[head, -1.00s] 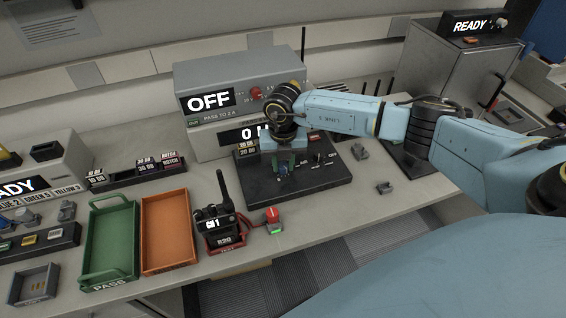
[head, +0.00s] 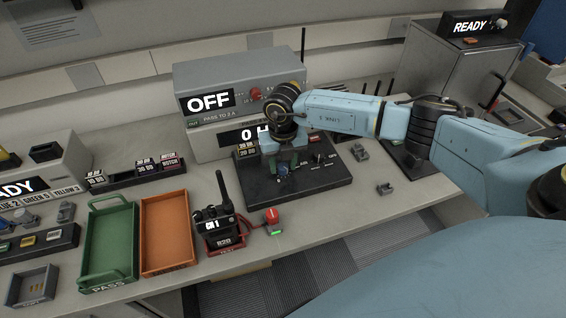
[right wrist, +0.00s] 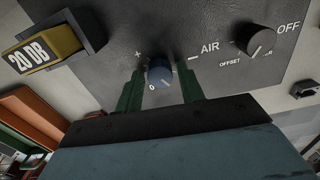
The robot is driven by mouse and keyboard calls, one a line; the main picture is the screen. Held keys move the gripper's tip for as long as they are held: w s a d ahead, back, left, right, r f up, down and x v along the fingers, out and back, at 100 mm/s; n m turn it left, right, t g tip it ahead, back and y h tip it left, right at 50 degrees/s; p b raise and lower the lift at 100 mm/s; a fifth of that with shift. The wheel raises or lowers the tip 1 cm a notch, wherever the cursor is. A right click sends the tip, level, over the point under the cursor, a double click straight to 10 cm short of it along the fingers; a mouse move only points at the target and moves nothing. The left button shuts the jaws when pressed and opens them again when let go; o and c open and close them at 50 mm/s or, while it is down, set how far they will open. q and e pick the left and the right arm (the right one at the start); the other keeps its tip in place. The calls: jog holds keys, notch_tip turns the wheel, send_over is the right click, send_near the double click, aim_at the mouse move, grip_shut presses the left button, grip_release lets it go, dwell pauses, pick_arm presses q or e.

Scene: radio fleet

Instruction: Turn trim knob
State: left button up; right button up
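The trim knob (right wrist: 160,73) is a small blue knob in the right wrist view, with a "0" near its lower left. It sits on a dark panel (head: 318,186) between "+" and "–" marks. My right gripper (head: 284,168) is low over that panel. In the right wrist view, the green fingers of my right gripper (right wrist: 161,84) stand on either side of the knob, very close to it. Whether they press on it cannot be told. The display (head: 248,134) behind reads "0" and is partly covered by my arm. My left gripper is out of view.
A black knob (right wrist: 254,40) marked "OFFSET" and "OFF" sits right of the trim knob. A yellow "20 DB" block (right wrist: 45,52) is at the left. A handheld radio (head: 216,222), green tray (head: 86,240) and orange tray (head: 143,237) stand left of the panel.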

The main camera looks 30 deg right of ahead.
aim_at(283, 167)
jog(key=shift+o, duration=0.9)
notch_tip(283, 167, up, 13)
jog(key=shift+r+p, duration=0.2)
jog(key=shift+p, duration=0.15)
jog(key=shift+f, duration=0.1)
